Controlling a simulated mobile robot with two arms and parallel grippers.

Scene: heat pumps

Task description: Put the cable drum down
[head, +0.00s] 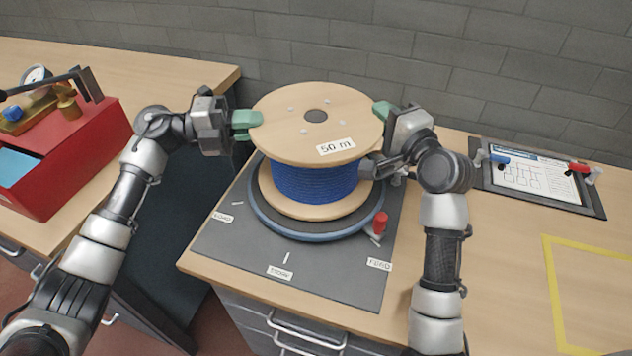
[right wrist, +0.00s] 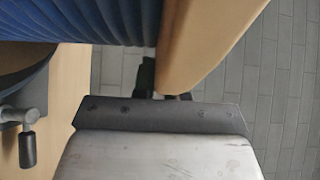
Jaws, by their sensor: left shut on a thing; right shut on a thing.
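The cable drum (head: 318,182) has pale wooden flanges, dark blue cable and a "50 m" label on its top flange. It stands upright over the round turntable (head: 262,222), which has a blue-grey rim. I cannot tell whether the lower flange touches it. My left gripper (head: 248,121) is shut on the left edge of the top flange. My right gripper (head: 382,111) is shut on its right edge. In the right wrist view the flange (right wrist: 205,40) and cable (right wrist: 100,22) fill the top, and a dark finger (right wrist: 147,75) is partly hidden.
The turntable is on a dark mat (head: 330,284) with labels and a red knob (head: 380,222). A red toolbox (head: 75,160) stands on the left bench. A clipboard (head: 535,180) lies at the right. The bench inside the yellow outline (head: 600,300) is clear.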

